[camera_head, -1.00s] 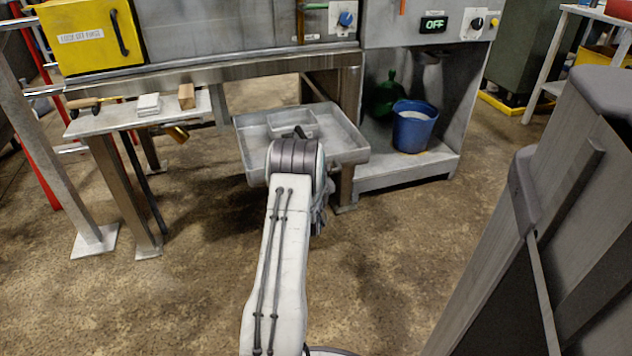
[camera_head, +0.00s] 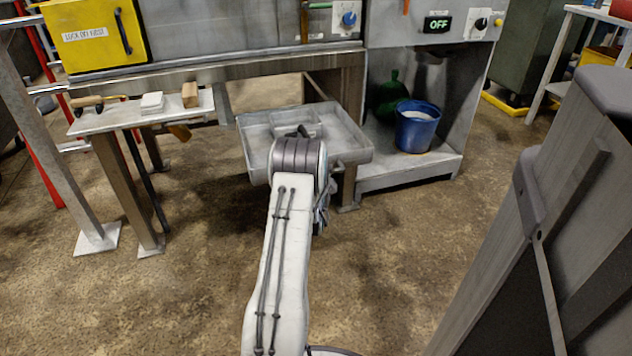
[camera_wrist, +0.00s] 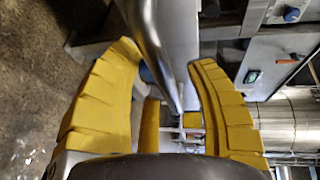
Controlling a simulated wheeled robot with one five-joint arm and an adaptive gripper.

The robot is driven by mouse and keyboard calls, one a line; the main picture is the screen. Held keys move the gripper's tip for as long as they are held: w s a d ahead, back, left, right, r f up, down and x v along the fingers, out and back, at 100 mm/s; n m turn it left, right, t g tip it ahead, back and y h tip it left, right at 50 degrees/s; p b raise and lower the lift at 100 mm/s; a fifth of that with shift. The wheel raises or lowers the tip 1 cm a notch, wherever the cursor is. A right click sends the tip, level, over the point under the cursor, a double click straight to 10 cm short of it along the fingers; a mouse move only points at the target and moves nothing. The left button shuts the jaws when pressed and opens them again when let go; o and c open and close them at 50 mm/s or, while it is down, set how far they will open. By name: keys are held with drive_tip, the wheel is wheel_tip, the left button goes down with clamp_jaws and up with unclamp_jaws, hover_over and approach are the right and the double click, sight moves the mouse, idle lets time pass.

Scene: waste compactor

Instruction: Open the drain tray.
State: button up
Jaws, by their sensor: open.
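The drain tray (camera_head: 255,140) is a shallow grey metal tray with inner dividers, below the compactor body in the head view. It stands out toward me, with its inside showing. My arm hides part of its front. My gripper (camera_wrist: 165,55) has its two yellow fingers spread apart in the wrist view. A rounded metal bar (camera_wrist: 150,40), probably the tray's handle, runs between the fingers. I cannot tell whether either finger touches it. In the head view, my own wrist hides the fingers.
A blue bucket (camera_head: 416,128) stands on the low shelf right of the tray. A side shelf (camera_head: 125,118) at the left holds a brush-like tool and small blocks. A large grey structure (camera_head: 560,230) stands close at the right. The floor in front of the tray is clear.

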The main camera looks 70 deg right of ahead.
drive_tip(key=v, duration=1.2)
idle(0.6)
